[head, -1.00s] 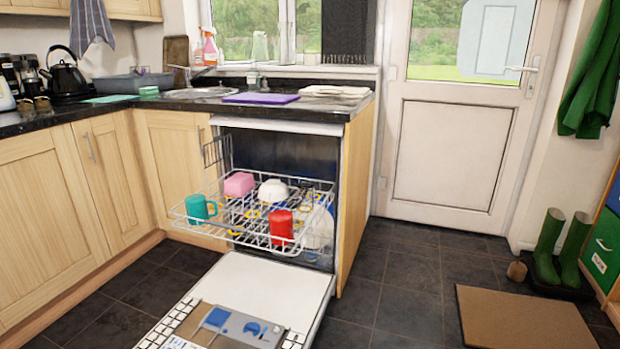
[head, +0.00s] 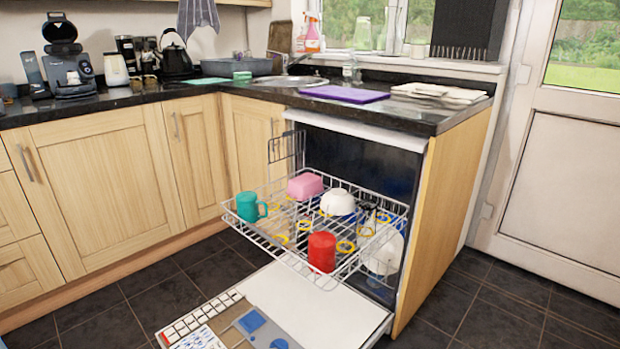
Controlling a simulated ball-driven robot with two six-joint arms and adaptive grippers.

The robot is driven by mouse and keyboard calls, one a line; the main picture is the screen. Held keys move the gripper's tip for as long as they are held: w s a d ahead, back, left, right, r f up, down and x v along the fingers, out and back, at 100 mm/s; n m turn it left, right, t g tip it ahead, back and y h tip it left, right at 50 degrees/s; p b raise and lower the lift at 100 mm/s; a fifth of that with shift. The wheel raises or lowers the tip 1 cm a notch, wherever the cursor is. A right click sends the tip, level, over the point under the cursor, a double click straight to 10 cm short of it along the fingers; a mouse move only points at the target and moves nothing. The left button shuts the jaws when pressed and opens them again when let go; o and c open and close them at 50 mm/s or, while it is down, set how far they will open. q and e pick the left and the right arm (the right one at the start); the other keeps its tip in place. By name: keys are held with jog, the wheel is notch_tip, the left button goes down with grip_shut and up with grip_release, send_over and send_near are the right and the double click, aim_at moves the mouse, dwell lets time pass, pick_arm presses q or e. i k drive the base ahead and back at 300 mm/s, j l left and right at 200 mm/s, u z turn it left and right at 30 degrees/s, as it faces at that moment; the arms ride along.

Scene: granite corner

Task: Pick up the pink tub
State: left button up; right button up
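The pink tub (head: 305,186) sits in the pulled-out upper rack (head: 282,252) of the open dishwasher, toward the back left of the rack. A white bowl (head: 338,202) is just right of it, and a teal mug (head: 250,206) stands to its left at the rack's left end. A red mug (head: 322,251) stands nearer the front. Neither of my grippers is in view.
The dishwasher door (head: 310,308) is folded down below the rack, with a cutlery tray on it. The worktop (head: 270,95) above holds a purple board (head: 344,93), folded cloths and a sink. Dark floor tiles (head: 150,290) at left are clear.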

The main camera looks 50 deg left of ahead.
aim_at(301, 188)
jog(key=i+u, duration=0.25)
jog(key=u, duration=0.2)
jog(key=i+u, duration=0.25)
jog(key=u, duration=0.25)
jog(key=i+l+u, duration=0.2)
jog(key=u, duration=0.25)
jog(key=i+l+u, duration=0.2)
jog(key=u, duration=0.3)
jog(key=i+l+u, duration=0.1)
jog(key=l+u, duration=0.35)
jog(key=j, duration=0.1)
